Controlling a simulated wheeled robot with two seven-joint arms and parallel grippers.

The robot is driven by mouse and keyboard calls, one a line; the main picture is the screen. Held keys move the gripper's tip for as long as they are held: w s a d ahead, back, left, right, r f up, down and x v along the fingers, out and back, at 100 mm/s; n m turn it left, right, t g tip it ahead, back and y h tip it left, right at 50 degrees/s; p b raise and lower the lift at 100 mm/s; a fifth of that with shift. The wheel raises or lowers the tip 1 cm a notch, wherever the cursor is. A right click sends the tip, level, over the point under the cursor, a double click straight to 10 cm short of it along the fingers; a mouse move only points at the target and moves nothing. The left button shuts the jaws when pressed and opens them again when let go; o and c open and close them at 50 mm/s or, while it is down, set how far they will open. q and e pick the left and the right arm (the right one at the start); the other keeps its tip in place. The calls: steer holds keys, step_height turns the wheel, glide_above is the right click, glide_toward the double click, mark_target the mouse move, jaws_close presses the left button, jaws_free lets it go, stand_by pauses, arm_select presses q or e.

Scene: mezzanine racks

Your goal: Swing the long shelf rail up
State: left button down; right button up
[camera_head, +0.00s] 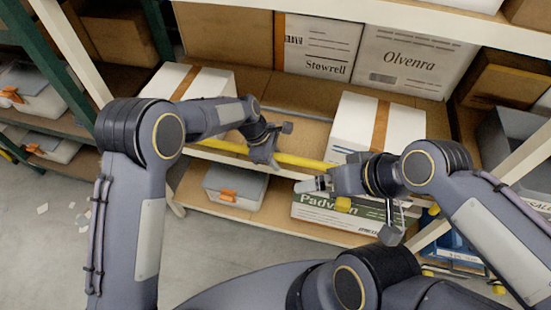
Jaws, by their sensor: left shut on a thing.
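The long shelf rail (301,161) is a yellow bar running across the front of the middle shelf, sloping slightly down to the right. My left gripper (264,153) is shut on the rail near its middle and hides that part. The rail's right end is hidden near my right arm. My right gripper (309,186) points left, just below and in front of the rail, apparently not holding it. Its fingers are too small to tell whether they are open.
White boxes with brown tape (355,123) stand on the middle shelf. Below are a grey bin with an orange latch (235,185) and a green-labelled box (312,207). A green rack post (57,75) stands at left. The grey floor (50,255) at left is open, with paper scraps.

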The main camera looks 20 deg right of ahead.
arm_select(q)
steer(key=c, duration=1.2)
jaws_free()
steer(key=b+v, duration=0.1)
steer(key=v, duration=0.7)
